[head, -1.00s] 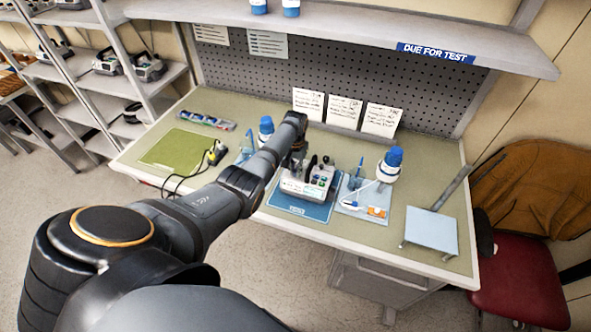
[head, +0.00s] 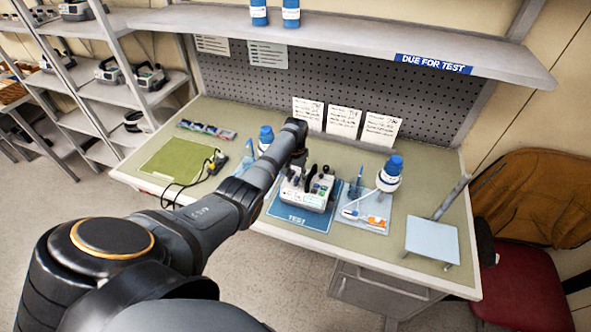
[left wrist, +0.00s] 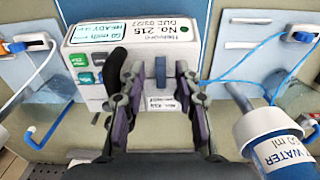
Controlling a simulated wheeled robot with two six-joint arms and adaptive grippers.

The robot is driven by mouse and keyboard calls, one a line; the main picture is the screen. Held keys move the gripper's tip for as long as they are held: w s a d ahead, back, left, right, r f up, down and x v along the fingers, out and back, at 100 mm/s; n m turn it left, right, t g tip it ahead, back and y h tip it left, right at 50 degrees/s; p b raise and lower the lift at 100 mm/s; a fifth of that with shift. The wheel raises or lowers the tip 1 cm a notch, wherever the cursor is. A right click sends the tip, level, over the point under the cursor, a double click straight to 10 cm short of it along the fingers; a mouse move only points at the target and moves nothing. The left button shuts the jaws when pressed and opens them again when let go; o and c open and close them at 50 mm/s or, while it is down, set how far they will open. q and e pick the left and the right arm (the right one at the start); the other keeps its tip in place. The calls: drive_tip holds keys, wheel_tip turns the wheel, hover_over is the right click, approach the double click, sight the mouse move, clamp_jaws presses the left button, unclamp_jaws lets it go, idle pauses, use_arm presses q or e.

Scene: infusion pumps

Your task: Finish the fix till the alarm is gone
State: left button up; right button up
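The infusion pump (head: 311,190) stands on the blue TEST mat (head: 298,219) on the bench. In the left wrist view, the pump (left wrist: 215,28) carries a "No. 215" label with a green dot. Its display (left wrist: 95,31) appears to read 60 ml/h READY. Green and teal buttons (left wrist: 84,68) sit at its left. My left gripper (left wrist: 158,75) is close over the pump, its two fingers apart on either side of a blue-grey upright part (left wrist: 160,70). I cannot tell whether they touch it. The head view shows my left gripper (head: 298,160) partly hidden by its own arm. My right gripper is out of view.
A blue-capped bottle (head: 390,173) stands by a light tray (head: 364,213) right of the pump. Another bottle (head: 265,139) is behind the arm; a WATER bottle (left wrist: 275,140) shows close beside my gripper in the wrist view. A green mat (head: 173,160) and cable lie left.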

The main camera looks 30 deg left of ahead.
sight(295, 181)
use_arm(q)
wheel_tip(295, 181, up, 11)
drive_tip(key=shift+s, duration=0.1)
idle(0.5)
